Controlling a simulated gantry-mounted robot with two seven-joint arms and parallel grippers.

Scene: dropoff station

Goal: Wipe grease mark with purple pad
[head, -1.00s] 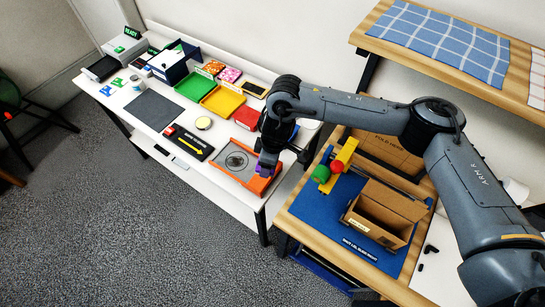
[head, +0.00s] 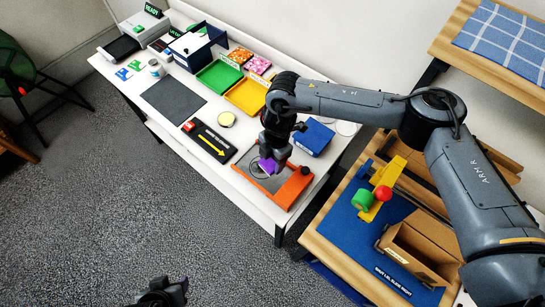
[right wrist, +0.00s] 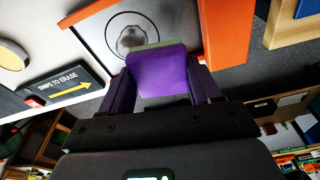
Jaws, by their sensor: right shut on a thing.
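My right gripper (head: 270,157) is shut on the purple pad (head: 267,165), which also shows in the right wrist view (right wrist: 157,72) between the fingers. The pad is at the grey plate with the orange frame (head: 285,190). The grease mark (right wrist: 132,40) is a dark smudge inside a thin drawn circle, just beyond the pad's edge in the right wrist view. Gripper and pad partly cover the circle in the head view. I cannot tell whether the pad touches the plate. My left gripper (head: 165,292) shows only in part at the bottom edge.
A black sign with a yellow arrow (head: 210,142) lies left of the plate. A yellow disc (head: 227,119), green tray (head: 218,76), yellow tray (head: 246,95) and blue box (head: 314,138) are nearby. A wooden table with a cardboard box (head: 420,250) stands at right.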

